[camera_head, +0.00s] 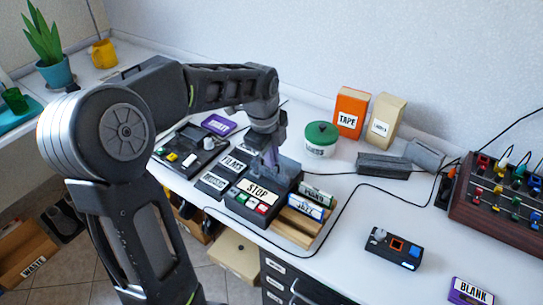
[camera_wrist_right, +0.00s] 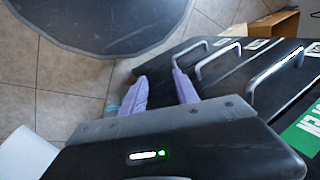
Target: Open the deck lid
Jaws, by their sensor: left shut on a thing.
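The deck (camera_head: 241,207) is a dark box on the white table, with a STOP label and several coloured buttons on its front. Its smoky grey lid (camera_head: 289,168) shows at the back of the deck, beside my left fingers, and looks raised. My left gripper (camera_head: 272,163) points down over the deck's rear and is shut on the lid; the exact contact is small and partly hidden. My right gripper (camera_wrist_right: 161,88) shows only in the right wrist view. Its purple fingers are apart with nothing between them, near drawer fronts and above the tiled floor.
Labelled cassettes in a wooden rack (camera_head: 293,227) stand right of the deck. FILMS and MUSIC cases and another dark device (camera_head: 187,150) lie left. A green-lidded jar (camera_head: 320,139) stands behind. A small control box (camera_head: 394,249) lies right. Drawer handles (camera_wrist_right: 217,62) show in the right wrist view.

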